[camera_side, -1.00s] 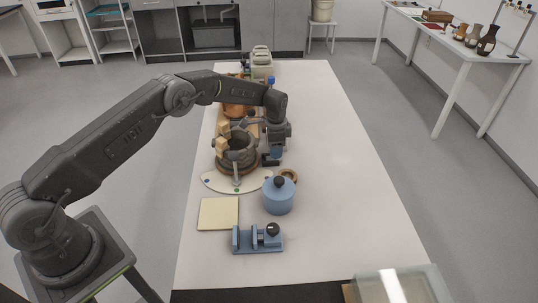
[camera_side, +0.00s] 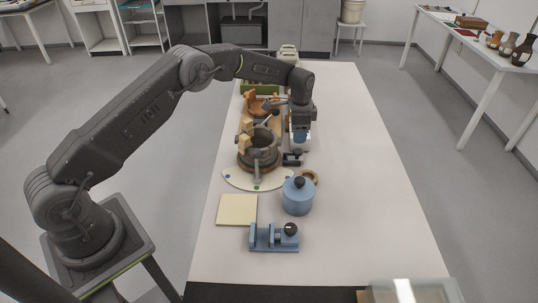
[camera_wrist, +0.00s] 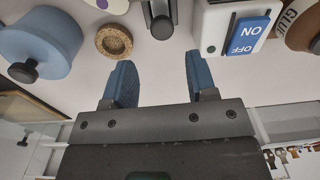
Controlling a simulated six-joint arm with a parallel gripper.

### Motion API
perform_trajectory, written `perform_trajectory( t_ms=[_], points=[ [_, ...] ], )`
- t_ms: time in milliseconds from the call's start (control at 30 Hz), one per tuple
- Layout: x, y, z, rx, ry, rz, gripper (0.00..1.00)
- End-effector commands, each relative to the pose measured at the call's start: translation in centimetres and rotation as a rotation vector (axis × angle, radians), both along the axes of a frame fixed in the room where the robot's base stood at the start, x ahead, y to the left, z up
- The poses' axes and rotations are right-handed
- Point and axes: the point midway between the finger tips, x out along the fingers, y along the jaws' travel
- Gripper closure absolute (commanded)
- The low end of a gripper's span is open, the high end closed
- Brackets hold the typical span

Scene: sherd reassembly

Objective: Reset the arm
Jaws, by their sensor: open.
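My gripper (camera_side: 297,148) is at the right of a dark round pot fixture (camera_side: 262,156) in the side view. In the wrist view my gripper (camera_wrist: 157,75) has its two blue fingers spread wide, with nothing between them. My arm arches high over the left of the table.
A blue lidded pot (camera_side: 298,200) and a cork ring (camera_wrist: 113,41) stand in front of my gripper. A yellow pad (camera_side: 237,209) and a blue vise (camera_side: 272,238) lie nearer. A white ON/OFF switch box (camera_wrist: 245,28) is close by. The table's right side is clear.

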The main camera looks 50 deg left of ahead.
Motion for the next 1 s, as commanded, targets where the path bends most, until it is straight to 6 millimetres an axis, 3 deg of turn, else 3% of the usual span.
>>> perform_trajectory(
  t_ms=[33, 200, 367, 500, 767, 1000],
  points=[
    [-0.3, -0.2, 2.6, 0.000, -0.023, 0.020, 0.48],
    [-3.2, -0.7, 10.5, -0.004, -0.083, 0.119, 0.48],
    [-7.2, -1.3, 16.8, -0.015, -0.141, 0.212, 0.48],
    [-11.6, -1.8, 21.3, -0.030, -0.193, 0.293, 0.48],
    [-21.3, -2.6, 26.6, -0.070, -0.285, 0.441, 0.48],
    [-30.7, -3.1, 27.7, -0.121, -0.366, 0.577, 0.48]
  ],
)
